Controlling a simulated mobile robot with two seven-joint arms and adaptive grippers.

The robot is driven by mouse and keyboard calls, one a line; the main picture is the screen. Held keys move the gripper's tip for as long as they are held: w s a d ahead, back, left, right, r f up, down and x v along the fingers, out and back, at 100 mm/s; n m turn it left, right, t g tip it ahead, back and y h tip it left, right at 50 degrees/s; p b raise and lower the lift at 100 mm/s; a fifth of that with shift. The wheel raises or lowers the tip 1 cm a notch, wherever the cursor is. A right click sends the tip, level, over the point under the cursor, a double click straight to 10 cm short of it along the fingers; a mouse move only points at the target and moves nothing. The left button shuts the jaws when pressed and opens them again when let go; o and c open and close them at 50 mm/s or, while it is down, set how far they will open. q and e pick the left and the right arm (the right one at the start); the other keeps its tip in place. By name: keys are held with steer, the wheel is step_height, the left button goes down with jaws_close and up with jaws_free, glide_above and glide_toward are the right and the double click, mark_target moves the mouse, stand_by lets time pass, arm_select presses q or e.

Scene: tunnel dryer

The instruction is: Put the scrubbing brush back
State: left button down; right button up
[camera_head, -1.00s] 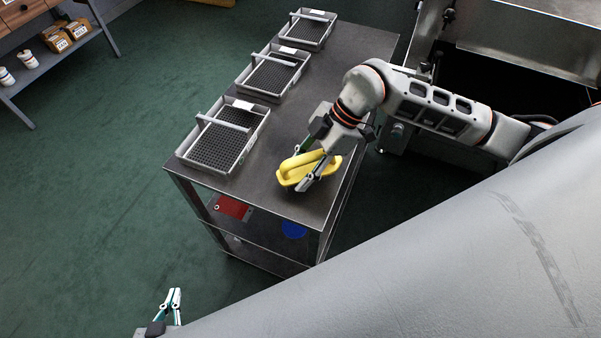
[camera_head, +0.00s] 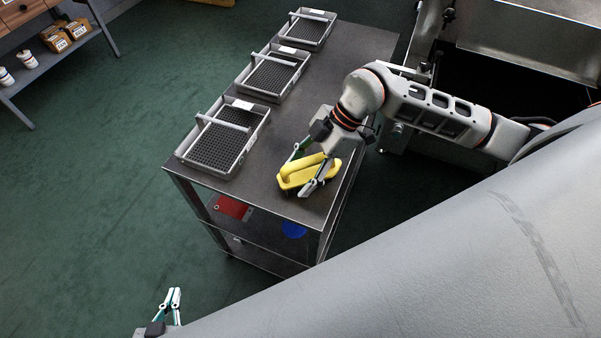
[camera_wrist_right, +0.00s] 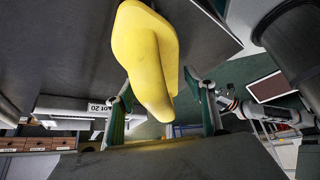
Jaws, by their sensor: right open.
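The yellow scrubbing brush (camera_head: 307,176) rests on the near right end of the dark table top (camera_head: 290,130), its raised handle upward. My right gripper (camera_head: 301,172) is open, with one finger on each side of the brush and gaps visible. In the right wrist view the yellow handle (camera_wrist_right: 150,55) lies between the spread fingers (camera_wrist_right: 165,108). The brush's bristles are hidden. My left gripper (camera_head: 173,290) shows at the bottom left, away from the table, with nothing seen in it; its fingertips look close together, but it is too small to judge.
Grey mesh trays with handles stand along the table's left side: near (camera_head: 183,158), middle (camera_head: 240,84) and far (camera_head: 293,36). A red item (camera_head: 233,208) and a blue item (camera_head: 293,229) lie on the shelf below. The table top's middle is clear.

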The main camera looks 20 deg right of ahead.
steer(key=v, duration=1.1)
steer(key=shift+d+r, duration=0.15)
steer(key=shift+r, duration=0.15)
